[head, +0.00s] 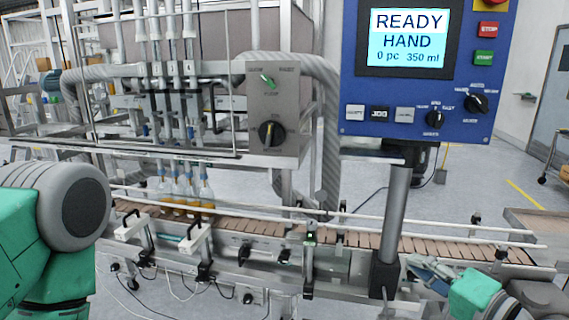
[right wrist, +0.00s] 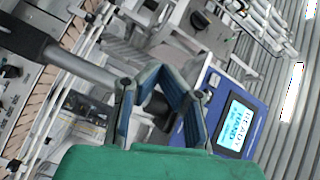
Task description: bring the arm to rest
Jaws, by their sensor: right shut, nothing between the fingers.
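My right gripper (head: 425,268) is at the lower right of the head view, just right of the grey panel post (head: 398,215) and in front of the conveyor. In the right wrist view its blue-padded fingers (right wrist: 160,76) are shut with nothing held between them. I cannot tell whether the fingers touch the post. My left arm (head: 60,220) fills the lower left edge of the head view, green and grey; its gripper is out of view.
A blue control panel (head: 350,120) reads READY, HAND, 0 pc, 350 ml. Several bottles (head: 180,195) with orange liquid stand on the slatted conveyor (head: 365,241) under the filling nozzles. A small box with a knob (head: 272,105) hangs mid-frame. Open floor lies behind.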

